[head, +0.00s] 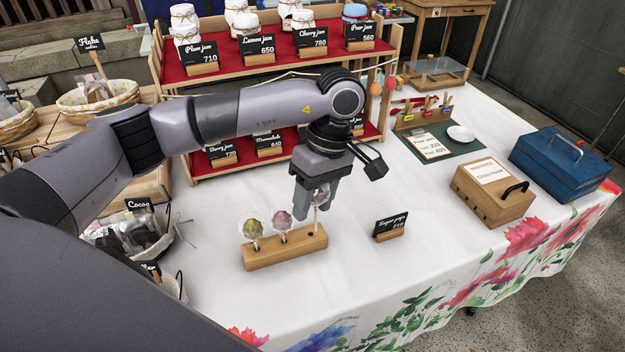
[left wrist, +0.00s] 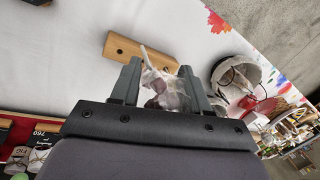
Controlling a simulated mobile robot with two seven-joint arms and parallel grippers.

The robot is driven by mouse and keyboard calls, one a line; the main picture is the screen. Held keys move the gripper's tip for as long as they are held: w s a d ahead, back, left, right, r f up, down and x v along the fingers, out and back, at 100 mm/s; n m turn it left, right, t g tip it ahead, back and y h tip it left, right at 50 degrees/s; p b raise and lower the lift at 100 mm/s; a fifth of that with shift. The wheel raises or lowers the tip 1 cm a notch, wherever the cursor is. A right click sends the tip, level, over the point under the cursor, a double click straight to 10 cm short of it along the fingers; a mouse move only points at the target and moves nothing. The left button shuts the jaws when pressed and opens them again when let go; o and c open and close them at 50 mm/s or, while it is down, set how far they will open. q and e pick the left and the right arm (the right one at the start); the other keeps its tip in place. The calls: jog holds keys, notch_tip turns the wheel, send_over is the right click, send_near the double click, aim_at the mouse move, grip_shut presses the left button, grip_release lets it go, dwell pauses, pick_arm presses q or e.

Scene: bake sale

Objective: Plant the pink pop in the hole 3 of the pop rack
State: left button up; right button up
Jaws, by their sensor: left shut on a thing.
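My left gripper (head: 312,207) is shut on a pinkish pop in clear wrap (head: 322,194), above the right end of the wooden pop rack (head: 262,257). The held pop also shows between the fingers in the left wrist view (left wrist: 160,90), with its white stick pointing towards the rack (left wrist: 122,46). A yellow-green pop (head: 252,228) stands at the rack's left end, and a pink-mauve pop (head: 283,220) stands beside it. A dark hole shows near the rack's right end, below the held pop. I cannot tell whether the stick tip touches the rack. My right gripper is not in view.
A sugar pops sign (head: 391,226) stands right of the rack. The jam shelf (head: 235,170) is behind my arm. A basket of wrapped goods (head: 172,237) is on the left. A wooden box (head: 492,195) and a blue box (head: 560,165) stand right. The cloth in front is clear.

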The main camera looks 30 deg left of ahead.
pick_arm(q)
jog(key=n, duration=0.2)
jog(key=n+h, duration=0.1)
jog(key=n, duration=0.1)
jog(key=shift+w+f, duration=0.15)
jog(key=shift+w, duration=0.25)
jog(key=n, duration=0.3)
jog(key=w+n+h, duration=0.1)
jog(key=n, duration=0.2)
jog(key=shift+a+f, duration=0.1)
jog(key=shift+f, duration=0.05)
jog(key=w+a+n+t, duration=0.1)
jog(key=n, duration=0.8)
jog(key=w+a+f+n+t, duration=0.1)
jog(key=w+n+t, duration=0.1)
jog(key=n, duration=0.6)
jog(key=w+a+n+t, duration=0.1)
jog(key=n+t, duration=0.1)
jog(key=n, duration=0.7)
jog(key=shift+w+a+f+n, duration=0.2)
jog(key=shift+f+n, duration=0.1)
jog(key=shift+f, duration=0.1)
